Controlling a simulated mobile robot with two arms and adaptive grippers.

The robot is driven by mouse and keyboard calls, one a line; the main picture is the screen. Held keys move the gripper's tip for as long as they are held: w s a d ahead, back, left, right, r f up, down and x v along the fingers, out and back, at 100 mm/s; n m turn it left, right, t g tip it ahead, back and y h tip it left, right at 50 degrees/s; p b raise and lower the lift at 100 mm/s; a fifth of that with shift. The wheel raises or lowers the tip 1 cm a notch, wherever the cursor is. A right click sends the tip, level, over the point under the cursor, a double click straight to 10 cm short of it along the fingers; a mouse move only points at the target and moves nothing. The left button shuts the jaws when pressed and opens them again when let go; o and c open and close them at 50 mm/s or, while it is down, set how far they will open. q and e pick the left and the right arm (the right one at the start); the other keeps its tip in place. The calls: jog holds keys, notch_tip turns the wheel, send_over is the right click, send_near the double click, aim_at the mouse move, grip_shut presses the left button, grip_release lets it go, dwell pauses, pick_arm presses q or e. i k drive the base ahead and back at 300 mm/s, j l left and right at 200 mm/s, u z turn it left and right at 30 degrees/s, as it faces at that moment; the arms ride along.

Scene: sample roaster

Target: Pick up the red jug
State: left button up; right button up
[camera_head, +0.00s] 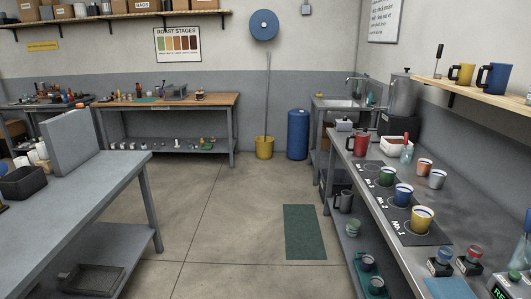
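A small red jug (361,143) with a dark outline stands upright at the far end of the grey bench (345,150) on the right. It sits left of a white tray with dark reddish contents (396,147) and in front of the sink area. Neither of my grippers is in view.
Several coloured cups, including a yellow one (423,219), stand on a dark numbered mat along the right bench. A grey table (70,193) is at the left. The floor between them is open, with a green mat (305,232). A blue barrel (298,134) stands behind.

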aim_at(361, 142)
jog(key=i+j+z, duration=0.1)
jog(key=i+z, duration=0.3)
jog(key=i+j+z, duration=0.3)
jog(key=i+z, duration=0.15)
jog(key=i, duration=0.15)
jog(key=i+j+z, duration=0.4)
